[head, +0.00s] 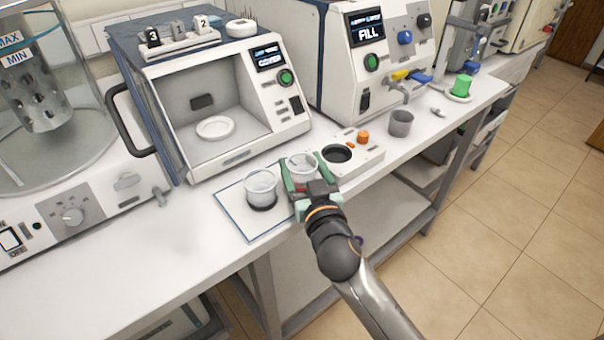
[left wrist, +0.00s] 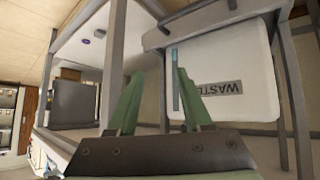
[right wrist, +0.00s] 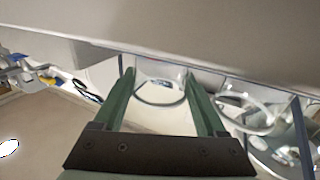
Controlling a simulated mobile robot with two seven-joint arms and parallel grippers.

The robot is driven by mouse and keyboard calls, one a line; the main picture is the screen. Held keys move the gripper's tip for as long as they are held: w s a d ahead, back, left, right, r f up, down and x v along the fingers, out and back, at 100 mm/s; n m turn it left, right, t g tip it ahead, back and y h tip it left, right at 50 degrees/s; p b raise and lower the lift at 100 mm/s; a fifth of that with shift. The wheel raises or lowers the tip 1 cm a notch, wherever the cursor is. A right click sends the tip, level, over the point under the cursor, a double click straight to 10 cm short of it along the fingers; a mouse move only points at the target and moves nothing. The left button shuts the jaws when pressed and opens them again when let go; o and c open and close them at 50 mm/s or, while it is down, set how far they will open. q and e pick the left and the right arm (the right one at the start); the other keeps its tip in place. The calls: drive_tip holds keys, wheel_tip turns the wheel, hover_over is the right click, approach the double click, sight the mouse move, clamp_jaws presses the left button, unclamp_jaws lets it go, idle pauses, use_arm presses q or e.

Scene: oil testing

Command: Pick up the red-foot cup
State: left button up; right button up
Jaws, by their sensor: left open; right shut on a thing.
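The red-foot cup (head: 301,167) is a clear cup with red at its base, over the right part of the white mat (head: 232,205) in the head view. My right gripper (head: 306,172) is shut on it, with a green finger on each side. In the right wrist view the cup (right wrist: 160,95) sits between the fingers of my right gripper (right wrist: 160,80). I cannot tell whether its foot touches the mat. My left gripper (left wrist: 160,76) shows only in the left wrist view, open and empty, below bench height.
A dark-foot clear cup (head: 262,187) stands close left of the held cup. A white plate device with a dark round recess (head: 338,153) is just right. The open-fronted machine (head: 215,100) is behind. A grey cup (head: 401,123) stands further right.

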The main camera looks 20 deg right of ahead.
drive_tip(key=c, duration=0.7)
use_arm(q)
drive_tip(key=shift+r, duration=0.15)
use_arm(e)
drive_tip(key=shift+r, duration=0.1)
